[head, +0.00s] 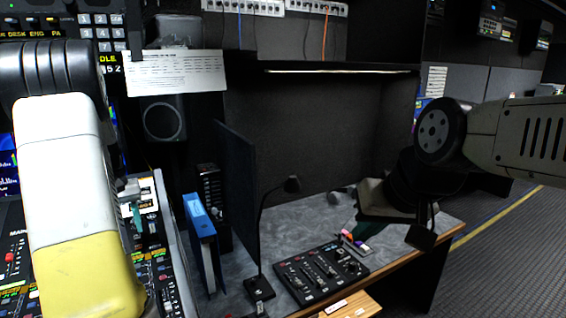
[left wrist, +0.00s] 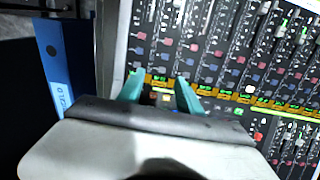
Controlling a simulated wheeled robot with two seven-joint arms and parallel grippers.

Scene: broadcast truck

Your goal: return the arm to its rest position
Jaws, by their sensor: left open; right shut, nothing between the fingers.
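My left arm (head: 75,190) fills the left side of the head view, with its white and yellow links over the mixing console (head: 168,285). My left gripper (head: 133,208) is partly hidden there. In the left wrist view, its two teal fingers (left wrist: 160,92) are apart with nothing held between them, above the console's rows of knobs and buttons (left wrist: 215,50). My right arm (head: 480,135) comes in from the right. My right gripper (head: 352,226) points down over the grey desk near the small control panel. It is shut and holds nothing; its fingertips are small and partly hidden.
A blue binder (head: 203,245) stands left of the dark divider (head: 238,190). Open floor (head: 510,245) lies right.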

